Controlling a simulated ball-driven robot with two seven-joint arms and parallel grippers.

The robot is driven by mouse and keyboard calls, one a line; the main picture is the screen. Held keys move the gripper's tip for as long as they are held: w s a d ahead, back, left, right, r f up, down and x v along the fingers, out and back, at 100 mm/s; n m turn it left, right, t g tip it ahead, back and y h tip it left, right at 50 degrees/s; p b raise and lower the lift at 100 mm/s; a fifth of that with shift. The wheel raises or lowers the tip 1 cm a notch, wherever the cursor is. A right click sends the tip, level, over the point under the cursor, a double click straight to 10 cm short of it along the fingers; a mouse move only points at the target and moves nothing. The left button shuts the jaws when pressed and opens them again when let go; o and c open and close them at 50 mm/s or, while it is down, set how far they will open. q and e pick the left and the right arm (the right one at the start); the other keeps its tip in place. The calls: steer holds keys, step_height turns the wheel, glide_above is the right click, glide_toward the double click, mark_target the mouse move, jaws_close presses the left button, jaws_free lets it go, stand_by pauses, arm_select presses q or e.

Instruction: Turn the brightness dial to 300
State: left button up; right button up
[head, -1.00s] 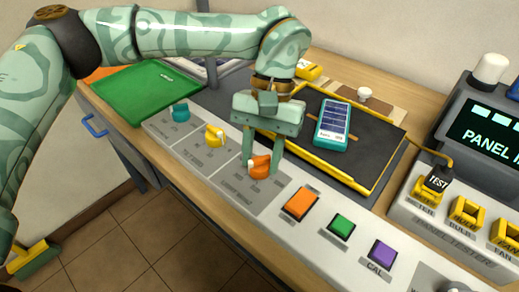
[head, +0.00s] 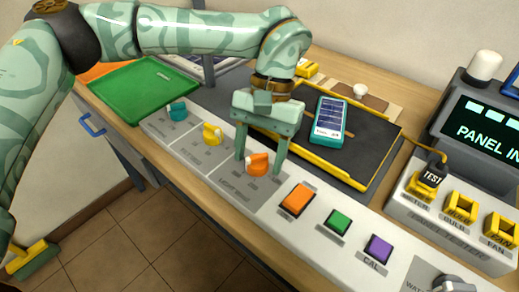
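A row of dials sits on the grey-white console: a teal dial (head: 178,111), a yellow dial (head: 212,135) and an orange dial (head: 257,165). A grey knob (head: 452,284) is partly cut off at the bottom right, beside lettering that starts "WAT". My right gripper is not in view.
Orange (head: 297,199), green (head: 338,222) and purple (head: 379,249) buttons lie right of the dials. Behind is a black tray (head: 367,151) with a yellow edge holding a teal panel device (head: 329,122). A panel tester (head: 467,232) stands at right, a green board (head: 143,90) at left.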

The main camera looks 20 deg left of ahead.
arm_select(q)
steer(key=p+v, duration=0.2)
steer(key=v, duration=0.5)
steer(key=shift+r, duration=0.25)
steer(key=shift+w, duration=0.1)
